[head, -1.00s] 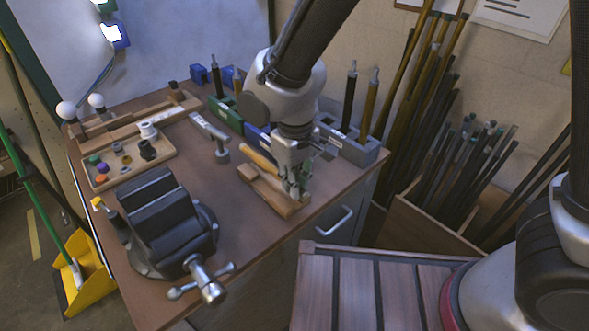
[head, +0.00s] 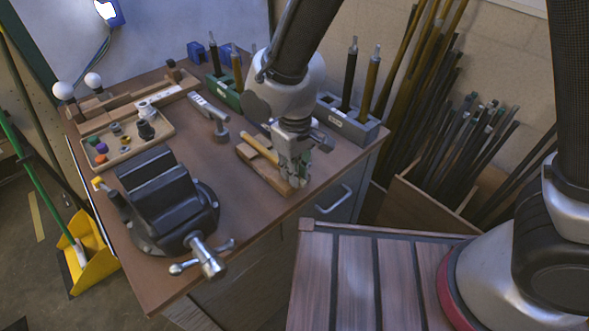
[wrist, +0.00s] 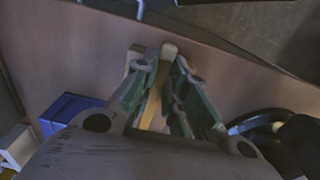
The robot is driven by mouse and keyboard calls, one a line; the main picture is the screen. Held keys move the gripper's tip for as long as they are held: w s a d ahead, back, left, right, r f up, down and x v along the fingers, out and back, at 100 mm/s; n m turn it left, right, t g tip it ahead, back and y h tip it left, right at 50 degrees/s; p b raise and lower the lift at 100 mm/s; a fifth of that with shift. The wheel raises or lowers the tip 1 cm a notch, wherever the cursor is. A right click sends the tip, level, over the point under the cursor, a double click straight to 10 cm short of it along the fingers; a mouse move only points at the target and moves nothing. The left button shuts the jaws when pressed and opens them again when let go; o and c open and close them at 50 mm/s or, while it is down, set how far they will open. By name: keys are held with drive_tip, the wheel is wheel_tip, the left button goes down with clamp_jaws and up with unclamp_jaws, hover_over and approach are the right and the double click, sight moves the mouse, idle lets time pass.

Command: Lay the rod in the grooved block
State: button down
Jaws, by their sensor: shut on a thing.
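The rod (head: 259,148) is a pale wooden stick at the right of the bench. My gripper (head: 293,184) is shut on it near its front end; the fingers hide part of the rod. The grooved block (head: 262,173) is a long wooden piece on the bench, just below and beside the rod and roughly in line with it. In the wrist view the rod (wrist: 153,103) runs between the green finger pads, and part of the block (wrist: 137,56) shows to its left. The fingers hide the groove, so I cannot tell whether the rod touches it.
A black vise (head: 168,200) stands at the bench's front left. A tray of small parts (head: 128,146) and a metal-headed tool (head: 212,117) lie behind. A grey holder (head: 350,124) with upright rods stands right of my gripper. Bare bench lies between vise and block.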

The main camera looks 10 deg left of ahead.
drive_tip(key=shift+s+d+f, duration=0.15)
drive_tip(key=shift+d+f, duration=0.1)
drive_tip(key=shift+d, duration=0.05)
drive_tip(key=c, duration=1.4)
unclamp_jaws()
drive_tip(key=shift+o, duration=0.2)
drive_tip(key=shift+a+r, duration=0.1)
drive_tip(key=shift+r, duration=0.05)
